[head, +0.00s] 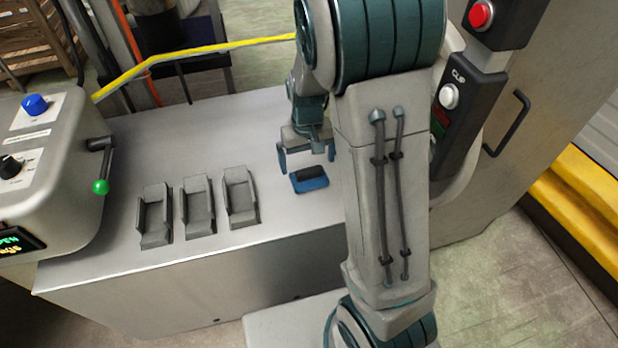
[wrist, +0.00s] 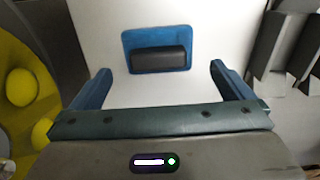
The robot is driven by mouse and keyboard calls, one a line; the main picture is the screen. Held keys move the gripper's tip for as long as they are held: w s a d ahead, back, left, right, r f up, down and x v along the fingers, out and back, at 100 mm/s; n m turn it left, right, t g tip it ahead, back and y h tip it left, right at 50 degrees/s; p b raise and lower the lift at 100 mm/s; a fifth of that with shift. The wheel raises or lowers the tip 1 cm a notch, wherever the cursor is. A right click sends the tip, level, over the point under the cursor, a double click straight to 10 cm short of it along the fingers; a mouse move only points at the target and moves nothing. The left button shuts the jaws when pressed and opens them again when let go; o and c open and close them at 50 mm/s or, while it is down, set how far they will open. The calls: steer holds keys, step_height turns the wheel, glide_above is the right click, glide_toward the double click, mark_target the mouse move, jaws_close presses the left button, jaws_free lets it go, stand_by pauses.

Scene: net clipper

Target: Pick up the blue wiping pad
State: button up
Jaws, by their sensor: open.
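The blue wiping pad (head: 311,184) lies flat on the metal bench top, with a dark grip block on its upper side. In the wrist view the pad (wrist: 140,40) is beyond the fingertips, roughly centred between them and a little left. My gripper (head: 307,158) is open and empty, above the pad and apart from it. Its two blue fingers also show in the wrist view (wrist: 159,80), one on each side. My arm stands close to the right of the pad in the head view.
Several grey holders (head: 198,203) stand on the bench (head: 160,140) left of the pad. A machine with a green-tipped lever (head: 100,186) is at the far left. A dark panel with buttons (head: 470,85) is at the right. A yellow rail (head: 200,50) runs behind the bench.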

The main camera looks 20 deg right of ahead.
mark_target(309, 169)
step_height(309, 169, down, 5)
steer(key=shift+s+d+f+b, duration=0.15)
steer(key=shift+b, duration=0.2)
steer(key=c, duration=0.8)
steer(key=r, duration=0.4)
steer(key=shift+s+r+p, duration=0.2)
steer(key=shift+r+p, duration=0.2)
steer(key=s+r, duration=0.2)
steer(key=s, duration=0.1)
steer(key=s+r, duration=0.2)
steer(key=s, duration=0.2)
steer(key=s+r+p, duration=0.1)
steer(key=s+r, duration=0.1)
steer(key=s, duration=0.2)
steer(key=shift+s+d+r, duration=0.1)
steer(key=shift+s+r, duration=0.05)
